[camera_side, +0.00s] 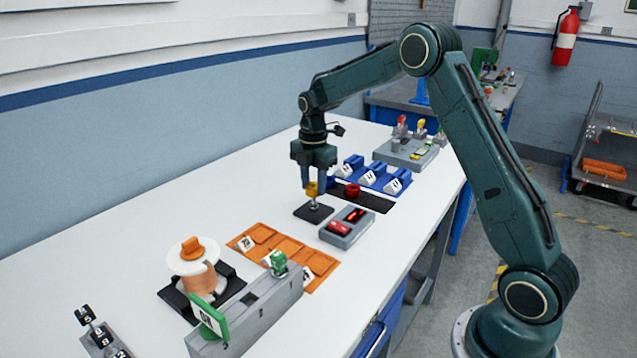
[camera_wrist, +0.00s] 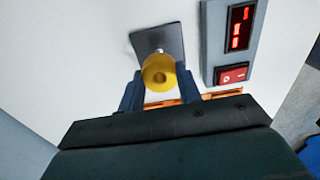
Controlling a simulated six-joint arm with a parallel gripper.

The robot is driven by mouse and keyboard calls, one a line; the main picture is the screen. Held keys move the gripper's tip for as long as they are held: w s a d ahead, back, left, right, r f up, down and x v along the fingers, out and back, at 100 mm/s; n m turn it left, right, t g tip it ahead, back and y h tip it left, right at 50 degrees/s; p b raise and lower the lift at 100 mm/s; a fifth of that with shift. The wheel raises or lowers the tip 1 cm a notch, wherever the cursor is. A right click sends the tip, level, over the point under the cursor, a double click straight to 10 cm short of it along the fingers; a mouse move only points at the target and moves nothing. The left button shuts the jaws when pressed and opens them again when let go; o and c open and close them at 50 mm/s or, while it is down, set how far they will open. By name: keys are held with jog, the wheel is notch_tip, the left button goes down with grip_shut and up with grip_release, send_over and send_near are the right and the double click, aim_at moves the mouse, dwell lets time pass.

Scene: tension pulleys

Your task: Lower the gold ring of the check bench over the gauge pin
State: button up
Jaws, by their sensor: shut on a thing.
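The gold ring (camera_side: 312,188) is held between the fingers of my gripper (camera_side: 311,186), above a dark square plate (camera_side: 302,212). It also shows in the wrist view (camera_wrist: 157,68), with a small opening facing the camera and a blue finger on each side. The grey gauge pin (camera_side: 314,204) stands on the plate just below the ring. In the wrist view only a small bit of the pin (camera_wrist: 159,50) shows past the ring's edge. I cannot tell whether the pin's tip is inside the ring.
A grey box (camera_side: 347,228) with a red display and red switch stands close to the right of the plate. An orange tray (camera_side: 290,248) with white tags and a copper spool (camera_side: 198,280) are in front. Blue holders (camera_side: 372,177) and a dark mat with a red ring (camera_side: 352,190) lie behind.

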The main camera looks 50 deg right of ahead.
jog(key=shift+f, duration=1.4)
dwell(1.1)
jog(key=o, duration=1.4)
jog(key=shift+r, duration=0.2)
jog(key=shift+r, duration=3.85)
